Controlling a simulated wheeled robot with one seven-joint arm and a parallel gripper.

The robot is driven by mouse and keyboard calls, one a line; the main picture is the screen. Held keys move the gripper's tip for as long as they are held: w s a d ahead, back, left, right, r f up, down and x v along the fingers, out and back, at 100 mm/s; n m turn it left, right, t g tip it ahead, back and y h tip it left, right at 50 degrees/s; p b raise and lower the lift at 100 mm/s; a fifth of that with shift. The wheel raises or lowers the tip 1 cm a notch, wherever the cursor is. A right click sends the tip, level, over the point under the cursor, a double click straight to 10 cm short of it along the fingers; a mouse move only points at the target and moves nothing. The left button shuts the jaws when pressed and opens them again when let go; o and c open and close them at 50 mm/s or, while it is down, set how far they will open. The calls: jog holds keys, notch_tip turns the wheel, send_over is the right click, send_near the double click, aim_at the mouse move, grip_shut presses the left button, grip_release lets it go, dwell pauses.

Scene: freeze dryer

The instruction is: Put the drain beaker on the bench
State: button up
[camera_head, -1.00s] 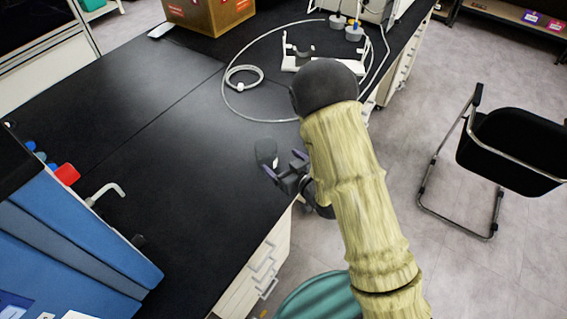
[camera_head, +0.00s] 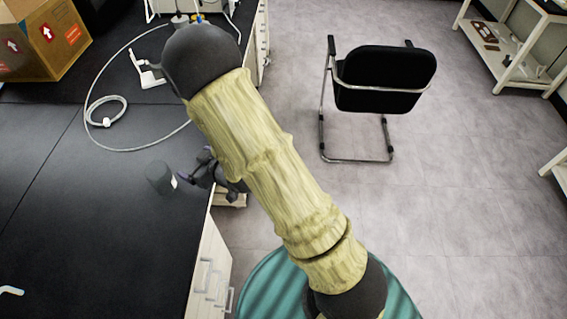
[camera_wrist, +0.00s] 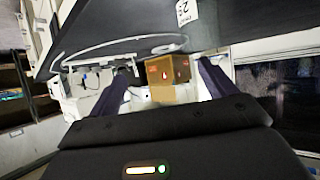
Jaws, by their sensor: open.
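A small dark beaker (camera_head: 158,177) with a white patch on its right side stands on the black bench top (camera_head: 75,235), near the front edge. I take it for the drain beaker. My gripper (camera_head: 190,170) is just to the right of it, at the bench edge, open and apart from it. In the wrist view, which looks upside down, the two fingers of my gripper (camera_wrist: 161,88) are spread with nothing held between them. A white printed label shows at the top of that view; I cannot tell whether it is on the beaker.
A coiled white hose (camera_head: 106,111) lies on the bench behind the beaker. A white stand (camera_head: 148,68) and a cardboard box (camera_head: 42,40) are further back. A black chair (camera_head: 382,80) stands on the floor at right. The bench left of the beaker is clear.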

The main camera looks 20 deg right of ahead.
jog(key=d+r+m+g+h, duration=0.1)
jog(key=d+r+m+h, duration=0.25)
jog(key=d, duration=0.45)
jog(key=s+d+r+m+g+h, duration=0.2)
jog(key=s+d+r+g, duration=0.1)
jog(key=s+d, duration=0.3)
jog(key=s+d+r+m+g+h, duration=0.1)
jog(key=s+d+r+m+g, duration=0.1)
jog(key=s+d, duration=0.4)
jog(key=s+r+g, duration=0.1)
jog(key=s, duration=0.2)
jog(key=shift+s+d+r+g+h, duration=0.2)
jog(key=shift+s+r+g+h, duration=0.1)
jog(key=shift+s+r+h, duration=0.1)
jog(key=shift+o, duration=0.6)
